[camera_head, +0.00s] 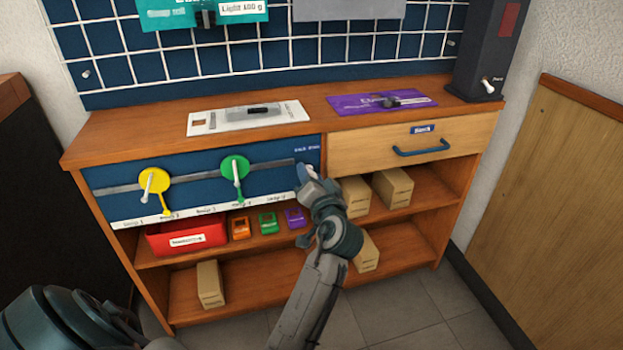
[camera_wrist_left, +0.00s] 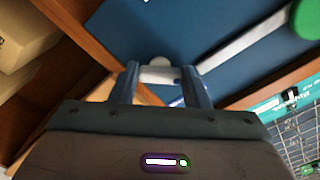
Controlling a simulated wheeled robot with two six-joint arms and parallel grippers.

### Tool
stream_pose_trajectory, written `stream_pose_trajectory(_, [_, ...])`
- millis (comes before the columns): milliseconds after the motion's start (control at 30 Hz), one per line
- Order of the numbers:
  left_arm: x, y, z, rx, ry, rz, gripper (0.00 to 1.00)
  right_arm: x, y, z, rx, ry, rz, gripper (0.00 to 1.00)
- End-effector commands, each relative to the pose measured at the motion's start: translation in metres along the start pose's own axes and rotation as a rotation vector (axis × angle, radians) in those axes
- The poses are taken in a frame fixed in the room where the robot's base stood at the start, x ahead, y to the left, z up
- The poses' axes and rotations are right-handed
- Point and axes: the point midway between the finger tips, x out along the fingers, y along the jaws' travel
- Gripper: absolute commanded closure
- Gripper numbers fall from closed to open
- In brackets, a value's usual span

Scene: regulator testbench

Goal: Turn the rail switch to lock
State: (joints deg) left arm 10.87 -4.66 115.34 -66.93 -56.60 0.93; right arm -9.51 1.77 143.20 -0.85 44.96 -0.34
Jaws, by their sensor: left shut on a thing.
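The blue panel (camera_head: 270,182) on the bench front carries a grey rail (camera_head: 202,179). My left gripper (camera_head: 306,174) is at the right end of this rail, just below a small label (camera_head: 307,149). In the left wrist view, my left gripper (camera_wrist_left: 160,72) is shut on a small white switch handle (camera_wrist_left: 158,75) in front of the blue panel. The fingers cover much of the switch in the head view, so its exact setting cannot be told. My right gripper does not show.
A yellow disc (camera_head: 159,181) and a green disc (camera_head: 237,164) with levers sit on the rail to the left. A wooden drawer (camera_head: 470,138) with a blue handle is to the right. Shelves below hold a red bin (camera_head: 160,238) and cardboard boxes (camera_head: 393,188).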

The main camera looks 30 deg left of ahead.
Motion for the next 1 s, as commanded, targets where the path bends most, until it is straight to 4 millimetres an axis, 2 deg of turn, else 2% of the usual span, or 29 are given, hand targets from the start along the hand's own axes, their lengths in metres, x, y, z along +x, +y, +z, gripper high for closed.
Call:
stream_pose_trajectory(267, [0.000, 0.000, -0.001, -0.003, 0.001, 0.001, 0.81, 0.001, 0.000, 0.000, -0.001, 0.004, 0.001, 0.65])
stream_pose_trajectory(300, [0.000, 0.000, -0.001, -0.003, 0.001, 0.001, 0.52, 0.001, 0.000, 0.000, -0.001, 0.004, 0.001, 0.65])
stream_pose_trajectory(400, [0.000, 0.000, -0.001, -0.002, 0.001, 0.000, 0.36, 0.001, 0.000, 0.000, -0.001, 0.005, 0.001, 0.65])
stream_pose_trajectory(767, [0.000, 0.000, 0.000, 0.003, 0.000, 0.000, 0.36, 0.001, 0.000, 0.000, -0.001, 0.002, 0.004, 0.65])
stream_pose_trajectory(867, [0.000, -0.001, -0.001, 0.035, 0.000, 0.000, 0.36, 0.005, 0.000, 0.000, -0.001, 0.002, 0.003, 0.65])
stream_pose_trajectory(1000, [0.000, -0.004, -0.004, 0.160, -0.001, 0.000, 0.36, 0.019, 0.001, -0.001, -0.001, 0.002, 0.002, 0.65])
